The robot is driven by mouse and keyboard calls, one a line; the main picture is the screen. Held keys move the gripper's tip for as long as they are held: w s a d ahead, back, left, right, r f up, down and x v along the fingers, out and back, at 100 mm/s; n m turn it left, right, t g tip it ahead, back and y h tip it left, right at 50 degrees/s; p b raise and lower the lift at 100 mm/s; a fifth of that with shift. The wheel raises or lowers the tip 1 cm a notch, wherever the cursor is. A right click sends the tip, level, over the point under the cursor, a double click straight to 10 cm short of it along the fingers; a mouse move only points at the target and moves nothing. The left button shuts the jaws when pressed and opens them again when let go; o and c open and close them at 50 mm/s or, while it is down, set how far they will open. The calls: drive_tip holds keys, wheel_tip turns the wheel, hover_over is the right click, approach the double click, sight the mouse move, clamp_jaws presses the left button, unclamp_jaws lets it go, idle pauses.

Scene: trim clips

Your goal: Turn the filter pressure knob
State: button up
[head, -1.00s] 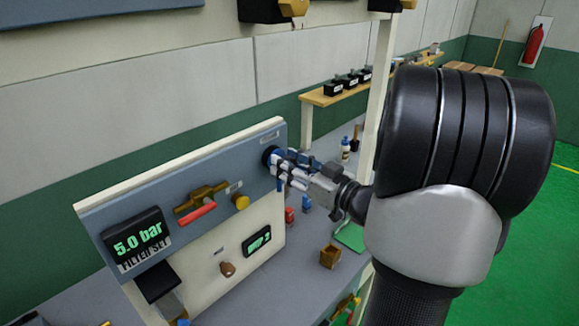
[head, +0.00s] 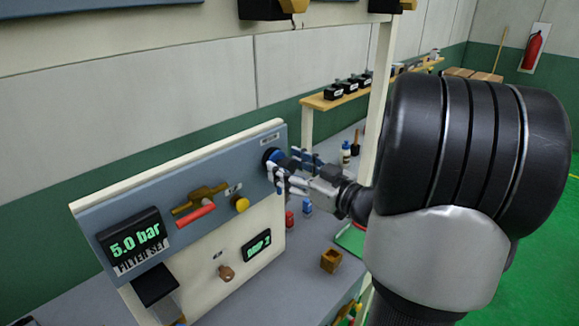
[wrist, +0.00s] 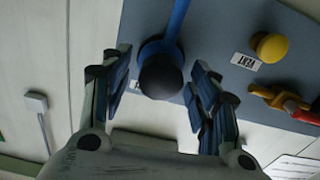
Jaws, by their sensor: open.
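The filter pressure knob (head: 272,156) is a dark round knob with a blue ring at the upper right of the grey-blue panel (head: 110,202). In the wrist view the knob (wrist: 160,78) shows its black rounded face, with a blue strip running up from it. My gripper (head: 290,166) is open in front of the knob. In the wrist view its two fingers stand to the left and right of the knob, with visible gaps. A display (head: 135,240) reads 5.0 bar above the label FILTER SET (head: 143,263).
A yellow knob (head: 241,204) and a red-handled valve (head: 195,215) sit left of my gripper on the panel. Below are a brown knob (head: 226,272) and a second display (head: 257,246). Red and blue bottles and a wooden box (head: 330,260) stand on the bench.

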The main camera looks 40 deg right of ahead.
drive_tip(key=s, duration=1.2)
drive_tip(key=shift+d, duration=0.45)
